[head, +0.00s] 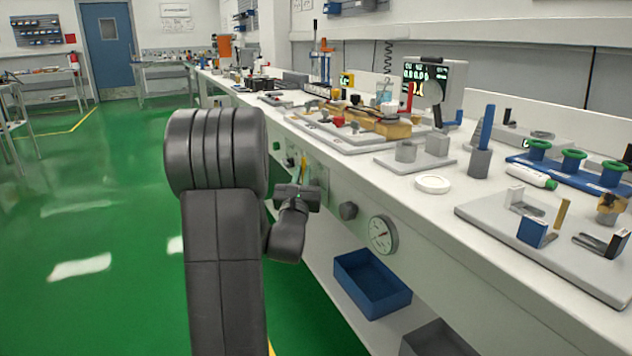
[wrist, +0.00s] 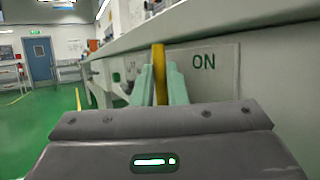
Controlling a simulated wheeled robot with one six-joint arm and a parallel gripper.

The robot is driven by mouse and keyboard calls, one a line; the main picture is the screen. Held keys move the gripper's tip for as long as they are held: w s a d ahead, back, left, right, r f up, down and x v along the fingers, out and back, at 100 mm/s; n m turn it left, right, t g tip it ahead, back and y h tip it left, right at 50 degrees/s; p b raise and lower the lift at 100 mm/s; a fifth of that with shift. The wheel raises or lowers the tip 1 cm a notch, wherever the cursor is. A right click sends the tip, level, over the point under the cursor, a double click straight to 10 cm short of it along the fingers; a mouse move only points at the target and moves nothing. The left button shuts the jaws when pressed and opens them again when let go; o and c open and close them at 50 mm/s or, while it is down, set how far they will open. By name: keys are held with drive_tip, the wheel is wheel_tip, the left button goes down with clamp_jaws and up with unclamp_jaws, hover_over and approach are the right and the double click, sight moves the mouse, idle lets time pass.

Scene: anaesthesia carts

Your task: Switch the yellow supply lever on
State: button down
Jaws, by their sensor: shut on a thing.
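The yellow supply lever (wrist: 159,72) stands near upright in the wrist view, in front of a grey plate (wrist: 222,66) on the bench's front face. The word ON is printed on the plate to the right of the lever. My gripper (wrist: 160,88) has its two pale green fingers on either side of the lever, shut on it. The lever's lower part is hidden behind my gripper's body. In the head view my gripper (head: 304,172) is at the bench front, beyond my arm, and the lever is hard to make out there.
A round gauge (head: 382,234) and a dark knob (head: 348,211) are on the bench front, nearer than the lever. A blue bin (head: 372,282) sits below them. The benchtop (head: 385,182) above carries several fixtures. The green floor (head: 100,210) to the left is clear.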

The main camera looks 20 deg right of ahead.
idle(0.3)
drive_tip(key=c, duration=1.5)
unclamp_jaws()
drive_tip(key=shift+o, duration=0.2)
drive_tip(key=v, duration=1.4)
drive_tip(key=shift+p, duration=0.3)
drive_tip(key=shift+w, duration=0.15)
